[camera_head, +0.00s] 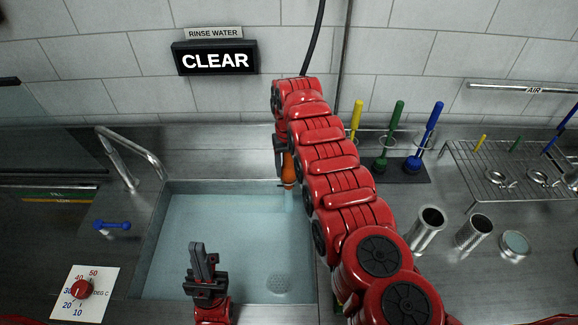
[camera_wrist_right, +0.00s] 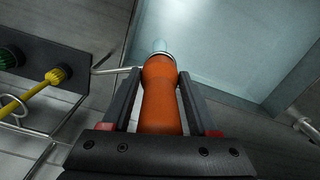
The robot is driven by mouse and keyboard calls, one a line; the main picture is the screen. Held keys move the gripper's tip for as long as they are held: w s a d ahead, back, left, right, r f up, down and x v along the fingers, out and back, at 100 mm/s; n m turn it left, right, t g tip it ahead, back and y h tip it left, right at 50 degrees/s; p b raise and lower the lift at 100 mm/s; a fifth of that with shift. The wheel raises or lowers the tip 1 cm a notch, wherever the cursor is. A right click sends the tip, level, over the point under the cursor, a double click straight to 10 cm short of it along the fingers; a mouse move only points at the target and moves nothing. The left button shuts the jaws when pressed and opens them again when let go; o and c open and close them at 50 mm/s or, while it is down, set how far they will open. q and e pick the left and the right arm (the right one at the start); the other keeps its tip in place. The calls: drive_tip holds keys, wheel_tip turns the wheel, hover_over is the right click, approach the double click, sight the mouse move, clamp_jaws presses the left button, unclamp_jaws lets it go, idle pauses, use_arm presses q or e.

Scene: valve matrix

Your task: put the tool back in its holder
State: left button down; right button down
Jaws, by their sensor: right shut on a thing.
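The tool has an orange handle (camera_head: 288,170) and shows over the back right corner of the sink. In the right wrist view its orange handle (camera_wrist_right: 160,95) lies between both fingers, with a pale metal end pointing away. My right gripper (camera_head: 281,158) is shut on this handle; the arm hides part of it in the head view. The holder is a wall-side rack with wire rings and a dark base (camera_head: 404,170), holding yellow, green and blue brushes. My arm covers its left end. My left gripper (camera_head: 204,262) is empty over the sink's front, its fingers close together.
The sink (camera_head: 220,230) holds clear water, with a faucet (camera_head: 130,155) at its left. Metal cups (camera_head: 428,222) and a wire drying rack (camera_head: 510,175) stand at right. A sign (camera_head: 215,60) reads CLEAR. A temperature dial (camera_head: 82,289) sits front left.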

drive_tip(key=shift+s+f+b, duration=0.15)
drive_tip(key=shift+f+b, duration=0.15)
drive_tip(key=shift+c, duration=2.3)
unclamp_jaws()
drive_tip(key=o, duration=0.4)
